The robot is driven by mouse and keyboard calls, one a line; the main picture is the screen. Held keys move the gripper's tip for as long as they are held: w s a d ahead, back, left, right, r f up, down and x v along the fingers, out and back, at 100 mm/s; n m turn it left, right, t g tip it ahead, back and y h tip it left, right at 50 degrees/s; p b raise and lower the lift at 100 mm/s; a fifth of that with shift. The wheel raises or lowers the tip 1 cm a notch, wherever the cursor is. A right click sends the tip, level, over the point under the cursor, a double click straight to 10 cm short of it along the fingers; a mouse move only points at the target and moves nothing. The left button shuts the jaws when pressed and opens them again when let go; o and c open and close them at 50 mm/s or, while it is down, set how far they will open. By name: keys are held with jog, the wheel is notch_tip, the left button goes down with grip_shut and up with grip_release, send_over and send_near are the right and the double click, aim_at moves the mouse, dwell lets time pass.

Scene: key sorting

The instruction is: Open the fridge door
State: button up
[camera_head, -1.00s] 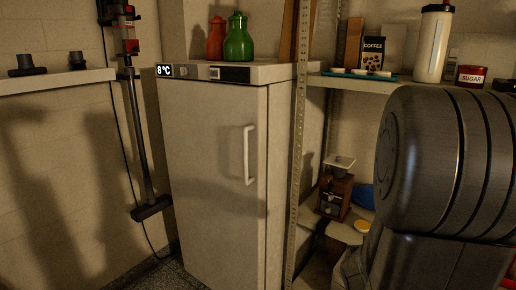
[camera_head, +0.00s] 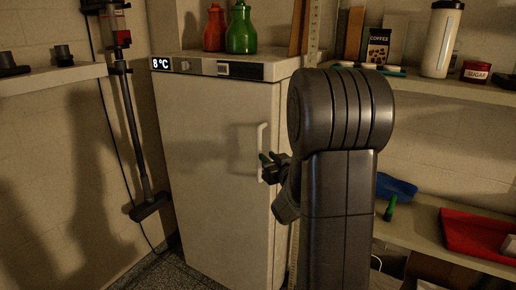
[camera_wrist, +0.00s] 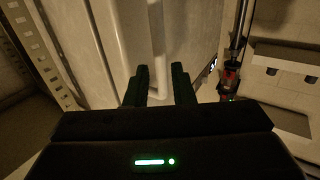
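The white fridge (camera_head: 215,150) stands with its door shut and shows "8 °C" on its top panel. Its pale vertical handle (camera_head: 261,140) is on the right side of the door. My gripper (camera_head: 267,160) is at the lower part of the handle, partly hidden by my own wrist. In the wrist view, the handle (camera_wrist: 158,50) runs down between the two dark fingers of my gripper (camera_wrist: 160,82). The fingers are apart, with a small gap visible on each side of the handle.
A red bottle (camera_head: 215,28) and a green bottle (camera_head: 241,30) stand on the fridge top. A stick vacuum (camera_head: 133,120) hangs on the left wall. Shelves on the right hold a coffee pack (camera_head: 378,46), a sugar jar (camera_head: 476,72) and a red tray (camera_head: 475,235).

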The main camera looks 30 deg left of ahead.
aim_at(260, 150)
jog(key=x, duration=0.7)
jog(key=shift+p, duration=0.4)
grip_shut()
